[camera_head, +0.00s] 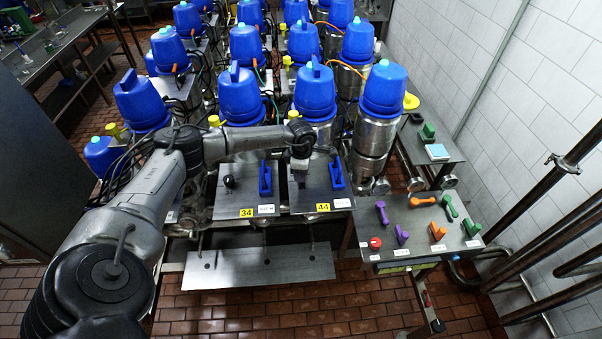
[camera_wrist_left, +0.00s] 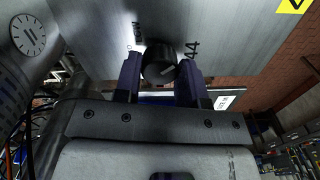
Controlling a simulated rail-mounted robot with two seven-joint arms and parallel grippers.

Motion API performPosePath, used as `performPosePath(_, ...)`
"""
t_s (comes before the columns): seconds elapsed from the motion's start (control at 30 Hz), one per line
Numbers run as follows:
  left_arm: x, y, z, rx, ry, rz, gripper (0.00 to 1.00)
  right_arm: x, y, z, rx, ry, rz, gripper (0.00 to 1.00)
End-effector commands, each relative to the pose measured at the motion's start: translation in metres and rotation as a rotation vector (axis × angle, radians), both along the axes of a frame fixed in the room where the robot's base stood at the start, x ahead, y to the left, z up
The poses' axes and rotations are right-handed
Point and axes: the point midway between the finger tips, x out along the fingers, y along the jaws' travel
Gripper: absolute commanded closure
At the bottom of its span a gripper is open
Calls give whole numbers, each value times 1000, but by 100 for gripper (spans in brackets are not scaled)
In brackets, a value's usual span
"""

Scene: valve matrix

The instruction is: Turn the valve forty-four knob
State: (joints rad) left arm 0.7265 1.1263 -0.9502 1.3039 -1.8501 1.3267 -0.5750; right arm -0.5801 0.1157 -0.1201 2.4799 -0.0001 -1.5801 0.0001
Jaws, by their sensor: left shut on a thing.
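The valve forty-four plate (camera_head: 312,197) carries a yellow 44 label (camera_head: 322,207) and a blue handle (camera_head: 337,172). Its round black knob (camera_wrist_left: 159,62) shows in the left wrist view, with a pale pointer line and "44" printed beside it. My left gripper (camera_head: 300,172) reaches down over the left part of this plate and hides the knob in the head view. In the left wrist view, the two dark fingers of my left gripper (camera_wrist_left: 160,75) are on either side of the knob, shut on it. My right gripper is not in view.
The valve thirty-four plate (camera_head: 232,198), with a similar black knob (camera_head: 229,182) and blue handle (camera_head: 265,178), is just to the left. Blue-capped valves (camera_head: 240,95) stand behind. A panel with coloured handles (camera_head: 418,228) is at the right.

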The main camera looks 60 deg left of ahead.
Motion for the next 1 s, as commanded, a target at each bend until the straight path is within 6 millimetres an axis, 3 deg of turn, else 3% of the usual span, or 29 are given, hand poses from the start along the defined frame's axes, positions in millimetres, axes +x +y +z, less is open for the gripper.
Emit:
performPosePath(0.4,0,0,1,0,0,182,86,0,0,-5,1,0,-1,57)
performPosePath(0.97,0,0,1,-1,0,211,86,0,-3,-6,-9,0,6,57)
performPosePath(1.0,0,0,1,-1,0,210,62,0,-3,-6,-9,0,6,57)
